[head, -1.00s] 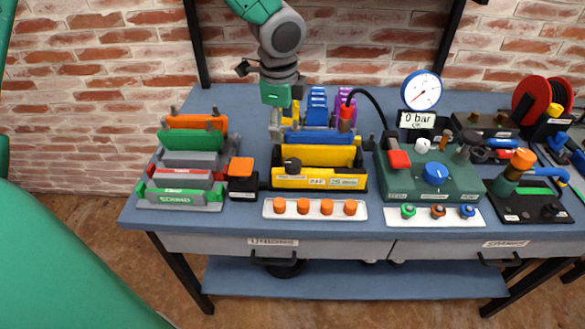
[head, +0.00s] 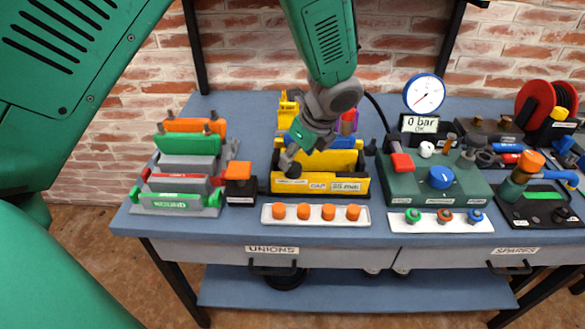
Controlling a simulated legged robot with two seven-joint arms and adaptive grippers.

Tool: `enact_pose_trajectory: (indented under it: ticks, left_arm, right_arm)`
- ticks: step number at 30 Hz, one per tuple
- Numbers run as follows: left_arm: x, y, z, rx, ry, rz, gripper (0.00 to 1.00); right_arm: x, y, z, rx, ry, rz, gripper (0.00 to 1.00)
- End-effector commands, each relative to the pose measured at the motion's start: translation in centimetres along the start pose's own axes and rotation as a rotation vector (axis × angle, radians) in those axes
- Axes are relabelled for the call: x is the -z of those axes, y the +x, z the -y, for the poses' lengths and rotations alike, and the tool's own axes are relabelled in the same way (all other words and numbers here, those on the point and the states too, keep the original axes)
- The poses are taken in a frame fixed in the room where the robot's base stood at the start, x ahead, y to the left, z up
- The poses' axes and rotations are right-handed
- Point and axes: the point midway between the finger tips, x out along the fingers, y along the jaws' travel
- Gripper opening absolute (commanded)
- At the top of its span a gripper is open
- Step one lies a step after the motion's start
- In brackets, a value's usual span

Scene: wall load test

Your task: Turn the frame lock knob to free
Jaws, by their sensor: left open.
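The yellow frame (head: 330,186) stands in the middle of the bench, with white labels on its front. A black knob, which looks like the frame lock knob (head: 290,168), sits at the front panel's upper left. My left gripper (head: 293,153) comes down from above with its fingers at this knob, open. The fingers and the dark knob overlap in the view, so I cannot tell whether they touch or which way the knob points. My right gripper is not in view.
Orange caps stand on a white strip (head: 267,221) in front of the frame. A black block with an orange top (head: 239,171) stands close on the left. The green pressure unit (head: 425,191) with its gauge (head: 424,94) stands to the right.

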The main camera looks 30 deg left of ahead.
Motion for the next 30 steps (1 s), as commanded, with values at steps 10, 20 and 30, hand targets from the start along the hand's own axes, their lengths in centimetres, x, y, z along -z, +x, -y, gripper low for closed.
enact_pose_trajectory:
  ticks: [10, 20, 30]
  left_arm:
    - [0.0, 4.4, 0.0, 0.000, 0.000, 0.000, 0.56]
    - [0.0, 4.7, 0.0, 0.001, 0.000, 0.000, 0.56]
    - [0.0, 4.6, 0.0, 0.001, -0.002, -0.001, 0.07]
  right_arm:
    - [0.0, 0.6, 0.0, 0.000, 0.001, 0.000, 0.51]
    - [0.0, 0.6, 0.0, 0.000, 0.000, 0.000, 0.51]
    - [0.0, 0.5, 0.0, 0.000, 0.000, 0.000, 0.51]
